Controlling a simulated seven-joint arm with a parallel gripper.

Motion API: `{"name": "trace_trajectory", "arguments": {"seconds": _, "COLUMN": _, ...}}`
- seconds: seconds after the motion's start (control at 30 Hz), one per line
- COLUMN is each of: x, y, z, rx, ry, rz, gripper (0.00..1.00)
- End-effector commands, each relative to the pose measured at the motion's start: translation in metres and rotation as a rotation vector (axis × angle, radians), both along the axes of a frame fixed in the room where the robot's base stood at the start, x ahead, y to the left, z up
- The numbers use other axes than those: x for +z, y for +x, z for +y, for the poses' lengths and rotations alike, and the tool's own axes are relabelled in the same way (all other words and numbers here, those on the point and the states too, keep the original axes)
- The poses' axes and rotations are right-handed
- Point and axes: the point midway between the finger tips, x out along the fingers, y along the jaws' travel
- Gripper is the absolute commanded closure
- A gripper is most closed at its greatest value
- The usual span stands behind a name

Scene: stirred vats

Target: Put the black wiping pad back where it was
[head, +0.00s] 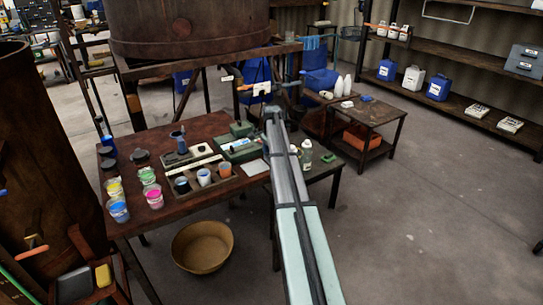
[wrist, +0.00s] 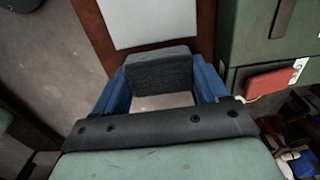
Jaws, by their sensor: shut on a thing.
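In the wrist view my gripper (wrist: 161,76) has its blue fingers on either side of a dark grey-black block, which looks like the black wiping pad (wrist: 158,68). The pad is held between the fingertips, near a white sheet (wrist: 150,22) on the red-brown table. Whether the pad touches the surface is not clear. In the head view my arm reaches out past the right side of the table (head: 185,205); the fingers and pad cannot be made out there.
A green case (wrist: 262,45) with a red part stands right of the gripper. Paint cups (head: 118,209) and a tray (head: 205,183) crowd the table. A dark block (head: 75,285) and a yellow block (head: 103,275) lie at lower left. A basin (head: 202,247) is on the floor.

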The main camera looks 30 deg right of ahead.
Motion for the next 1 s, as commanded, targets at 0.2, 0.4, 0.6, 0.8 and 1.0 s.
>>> {"name": "trace_trajectory", "arguments": {"seconds": 0.2, "x": -0.001, "y": 0.0, "z": 0.0, "rx": 0.0, "ry": 0.0, "rz": 0.0, "gripper": 0.11}}
{"name": "trace_trajectory", "arguments": {"seconds": 0.4, "x": -0.001, "y": 0.0, "z": 0.0, "rx": 0.0, "ry": 0.0, "rz": 0.0, "gripper": 0.01}}
{"name": "trace_trajectory", "arguments": {"seconds": 0.6, "x": 0.001, "y": 0.0, "z": 0.0, "rx": 0.0, "ry": 0.0, "rz": 0.0, "gripper": 0.01}}
{"name": "trace_trajectory", "arguments": {"seconds": 0.8, "x": 0.022, "y": 0.001, "z": 0.0, "rx": 0.0, "ry": -0.001, "rz": -0.002, "gripper": 0.01}}
{"name": "trace_trajectory", "arguments": {"seconds": 1.0, "x": 0.059, "y": 0.001, "z": -0.001, "rx": 0.0, "ry": -0.001, "rz": -0.002, "gripper": 0.01}}
